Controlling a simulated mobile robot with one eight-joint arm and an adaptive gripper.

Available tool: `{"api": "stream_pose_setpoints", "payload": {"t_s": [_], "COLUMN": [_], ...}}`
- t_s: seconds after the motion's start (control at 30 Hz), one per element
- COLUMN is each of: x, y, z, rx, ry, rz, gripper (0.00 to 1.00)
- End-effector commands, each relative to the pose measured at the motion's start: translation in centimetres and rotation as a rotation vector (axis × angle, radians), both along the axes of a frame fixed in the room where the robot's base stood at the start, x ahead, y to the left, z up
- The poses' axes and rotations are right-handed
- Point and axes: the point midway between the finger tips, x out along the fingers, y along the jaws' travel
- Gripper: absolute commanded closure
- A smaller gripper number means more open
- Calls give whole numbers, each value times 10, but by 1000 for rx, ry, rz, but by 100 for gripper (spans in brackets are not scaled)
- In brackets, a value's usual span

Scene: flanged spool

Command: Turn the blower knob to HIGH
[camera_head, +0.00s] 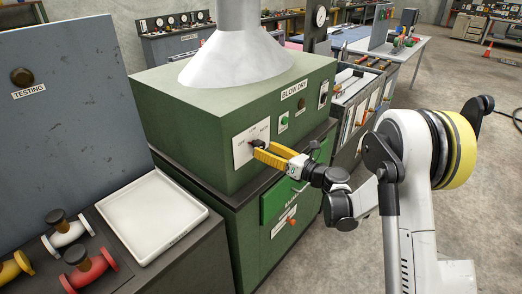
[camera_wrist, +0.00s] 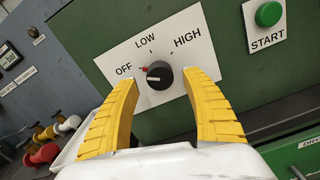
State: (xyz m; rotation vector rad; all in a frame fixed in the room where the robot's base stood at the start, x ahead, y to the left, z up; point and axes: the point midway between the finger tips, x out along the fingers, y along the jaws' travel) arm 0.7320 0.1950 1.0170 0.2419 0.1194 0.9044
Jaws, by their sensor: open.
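The blower knob (camera_wrist: 159,75) is a round black dial with a pale pointer line, on a white plate (camera_wrist: 185,35) marked OFF, LOW and HIGH. A small red mark by the knob lies on its OFF side. My gripper (camera_wrist: 166,82) is open, with its yellow fingers on either side of the knob in the wrist view. I cannot tell whether either finger touches it. In the head view my gripper (camera_head: 257,148) is at the white plate (camera_head: 246,150) on the green blow dry cabinet (camera_head: 215,110), and its fingers partly hide the knob.
A green START button (camera_wrist: 268,14) is right of the plate. A green drawer (camera_head: 284,199) juts out below my gripper. A white tray (camera_head: 150,232) and flanged spools, one red (camera_head: 90,277), are on the bench at the left. Open floor lies at the right.

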Motion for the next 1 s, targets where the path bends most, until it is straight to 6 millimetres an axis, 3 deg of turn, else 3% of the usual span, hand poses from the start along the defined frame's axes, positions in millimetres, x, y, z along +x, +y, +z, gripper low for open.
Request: {"api": "stream_pose_setpoints", "payload": {"t_s": [0.2, 0.5, 0.67, 1.0], "x": [13, 14, 14, 14], "y": [16, 17, 17, 17], "z": [0, 1, 1, 1], "rx": [1, 1, 1, 8], "ry": [0, 0, 0, 9], "rz": [0, -1, -1, -1], "gripper": [44, 45, 94, 97]}}
